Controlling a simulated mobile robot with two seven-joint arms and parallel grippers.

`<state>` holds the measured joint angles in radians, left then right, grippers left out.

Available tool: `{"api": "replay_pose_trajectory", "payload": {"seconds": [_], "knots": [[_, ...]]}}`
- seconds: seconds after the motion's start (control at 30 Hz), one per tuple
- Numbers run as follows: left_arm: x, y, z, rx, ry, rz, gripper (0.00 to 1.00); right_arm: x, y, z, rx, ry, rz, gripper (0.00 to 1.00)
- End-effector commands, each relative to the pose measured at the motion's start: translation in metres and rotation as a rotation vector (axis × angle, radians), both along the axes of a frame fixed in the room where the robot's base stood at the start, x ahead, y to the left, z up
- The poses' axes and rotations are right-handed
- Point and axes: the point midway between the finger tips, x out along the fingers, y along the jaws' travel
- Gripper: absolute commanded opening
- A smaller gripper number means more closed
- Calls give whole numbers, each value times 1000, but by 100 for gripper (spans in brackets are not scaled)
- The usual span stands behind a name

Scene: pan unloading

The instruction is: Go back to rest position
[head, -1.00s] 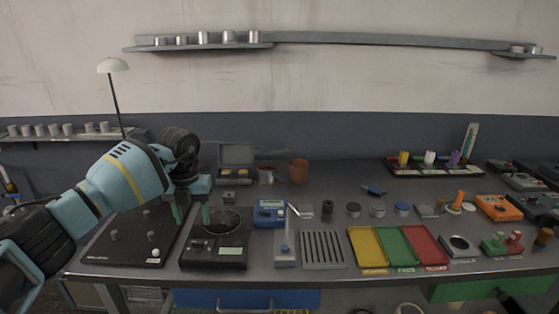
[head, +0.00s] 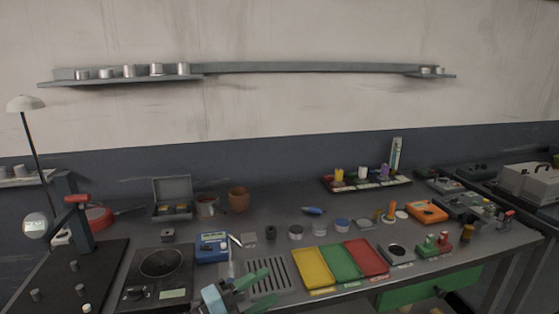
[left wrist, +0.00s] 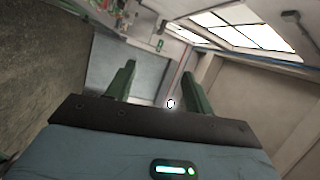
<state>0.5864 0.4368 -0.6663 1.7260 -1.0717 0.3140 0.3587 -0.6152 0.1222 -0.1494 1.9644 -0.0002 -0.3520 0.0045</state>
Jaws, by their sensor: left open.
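My left gripper (head: 257,287) shows at the bottom edge of the head view, in front of the slotted grey rack. Its two green fingers are apart and nothing shows between them. In the left wrist view the same gripper (left wrist: 160,85) is open and empty, facing the room, with a bright window beyond. The black scale (head: 148,286) with its round dark pan (head: 162,263) stands to the left of the gripper, apart from it. The pan looks empty. My right gripper is not in view.
The bench holds a blue device (head: 212,247), the slotted rack (head: 280,272), yellow (head: 312,268), green (head: 340,262) and red (head: 367,257) trays, and several small pots. A black board (head: 65,275) with pegs is at left. The space above the bench is clear.

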Motion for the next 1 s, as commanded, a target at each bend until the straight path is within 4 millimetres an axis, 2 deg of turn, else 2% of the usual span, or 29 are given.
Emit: {"api": "replay_pose_trajectory", "payload": {"seconds": [0.13, 0.23, 0.37, 0.47, 0.57, 0.67, 0.7, 0.8, 1.0], "knots": [[-6, 30, -5, -239, 159, 239, 53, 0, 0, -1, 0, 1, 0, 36], [-12, 59, -22, -362, 296, 415, 53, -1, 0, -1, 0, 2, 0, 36], [-30, 100, -59, -479, 507, 643, 53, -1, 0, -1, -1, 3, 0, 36], [-56, 130, -94, -534, 689, 813, 53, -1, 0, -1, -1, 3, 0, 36], [-93, 155, -133, -559, 888, 976, 53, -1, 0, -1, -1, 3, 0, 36], [-140, 174, -169, -556, 1100, 1123, 53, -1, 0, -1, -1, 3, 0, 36], [-162, 180, -182, -544, 1185, 1174, 53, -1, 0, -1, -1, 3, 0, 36], [-209, 189, -204, -511, 1366, 1273, 53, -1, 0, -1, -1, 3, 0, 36], [-277, 195, -223, -438, 1608, 1378, 53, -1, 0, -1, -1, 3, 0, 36]]}}
